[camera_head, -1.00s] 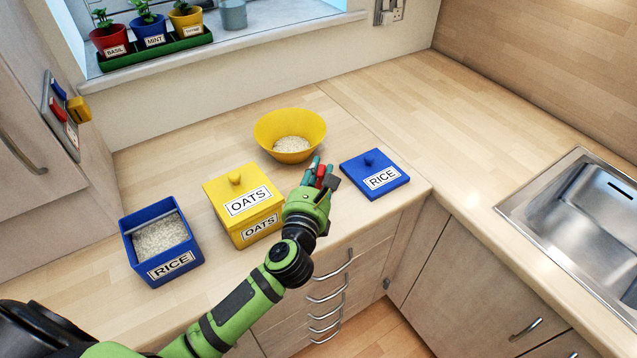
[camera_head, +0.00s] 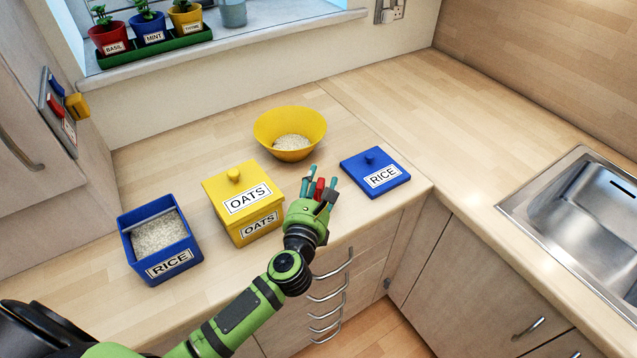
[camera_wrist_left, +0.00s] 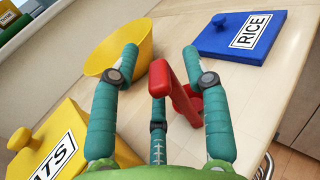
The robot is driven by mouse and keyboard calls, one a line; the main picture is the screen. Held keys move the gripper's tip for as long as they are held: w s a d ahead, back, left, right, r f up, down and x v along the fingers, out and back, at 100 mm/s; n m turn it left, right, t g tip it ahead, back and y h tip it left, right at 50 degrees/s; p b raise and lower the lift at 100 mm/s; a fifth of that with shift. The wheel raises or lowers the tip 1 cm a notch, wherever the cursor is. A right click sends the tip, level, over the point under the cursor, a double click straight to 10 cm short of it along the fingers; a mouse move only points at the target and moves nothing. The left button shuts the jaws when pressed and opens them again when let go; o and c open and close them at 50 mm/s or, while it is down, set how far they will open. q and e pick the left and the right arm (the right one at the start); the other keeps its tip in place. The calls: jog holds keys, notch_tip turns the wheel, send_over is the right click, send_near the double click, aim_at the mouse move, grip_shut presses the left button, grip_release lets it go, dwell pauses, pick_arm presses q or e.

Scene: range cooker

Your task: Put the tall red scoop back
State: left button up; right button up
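The red scoop (camera_wrist_left: 166,80) shows in the left wrist view with its long red handle leaning up between my teal fingers. Its lower round part (camera_wrist_left: 187,103) is partly hidden by the right-hand finger. In the head view the scoop (camera_head: 319,190) is a small red patch among the fingertips, in front of the blue rice lid and right of the oats box. My left gripper (camera_head: 319,180) is around it with the fingers spread apart, and it also shows in the left wrist view (camera_wrist_left: 160,65). Whether the scoop's base touches the counter is hidden. My right gripper is out of view.
The yellow oats box (camera_head: 243,201) is close left of my gripper. The blue rice box (camera_head: 190,255) stands open further left. The yellow bowl (camera_head: 278,130) is behind, and the blue rice lid (camera_head: 362,163) lies right. The counter at right back is clear (camera_head: 440,105).

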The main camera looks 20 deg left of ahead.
pick_arm(q)
jog(key=shift+r, duration=0.1)
jog(key=shift+s, duration=0.2)
jog(key=s+d+b, duration=0.1)
jog(key=s+b, duration=0.1)
jog(key=s, duration=0.9)
jog(key=shift+s+d+r+b, duration=0.2)
jog(key=shift+s+r+b, duration=0.05)
jog(key=shift+s+b, duration=0.1)
jog(key=shift+w, duration=0.1)
